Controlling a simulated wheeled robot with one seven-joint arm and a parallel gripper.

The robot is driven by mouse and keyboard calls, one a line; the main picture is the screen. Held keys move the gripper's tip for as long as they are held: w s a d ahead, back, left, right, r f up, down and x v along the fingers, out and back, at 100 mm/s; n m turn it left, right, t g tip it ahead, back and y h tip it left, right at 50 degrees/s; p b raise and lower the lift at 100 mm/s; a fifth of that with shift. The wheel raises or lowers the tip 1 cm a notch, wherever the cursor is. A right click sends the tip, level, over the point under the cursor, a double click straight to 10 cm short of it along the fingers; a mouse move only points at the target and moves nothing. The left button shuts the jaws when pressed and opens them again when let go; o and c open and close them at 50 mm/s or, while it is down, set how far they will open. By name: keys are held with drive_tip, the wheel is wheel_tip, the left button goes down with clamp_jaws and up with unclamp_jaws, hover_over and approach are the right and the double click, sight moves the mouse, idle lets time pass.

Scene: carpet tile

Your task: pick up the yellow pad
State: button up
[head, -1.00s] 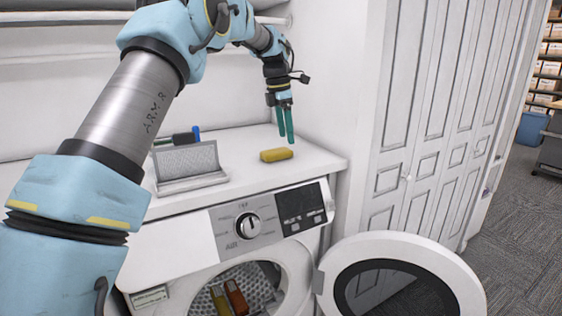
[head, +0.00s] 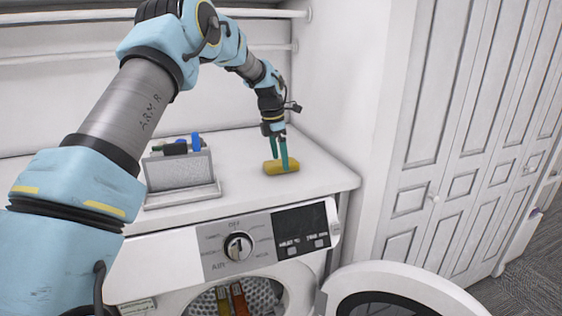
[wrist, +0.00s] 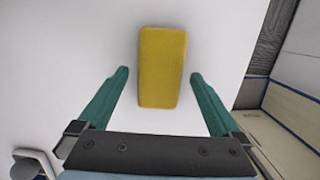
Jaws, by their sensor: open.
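The yellow pad (head: 281,167) lies flat on the white top of the washing machine, right of its middle. In the wrist view the yellow pad (wrist: 162,66) lies ahead of and between the two green fingertips. My gripper (head: 279,162) points down over the pad with its fingers one on each side in the picture. In the wrist view my gripper (wrist: 159,73) is open, with white surface showing between each finger and the pad. It holds nothing. I cannot tell the exact height of the fingertips above the machine top.
A grey mesh holder (head: 180,172) with dark and blue items stands left of the pad. The washing machine (head: 170,262) has its round door (head: 400,290) open at the lower right. A white wall and panelled doors (head: 455,130) stand to the right.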

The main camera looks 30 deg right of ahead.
drive_tip(key=shift+d+f, duration=0.15)
drive_tip(key=shift+f, duration=0.5)
drive_tip(key=c, duration=1.3)
drive_tip(key=shift+r, duration=0.1)
wheel_tip(320, 180, up, 10)
drive_tip(key=b, duration=0.3)
drive_tip(key=o, duration=0.8)
drive_tip(key=c, duration=0.6)
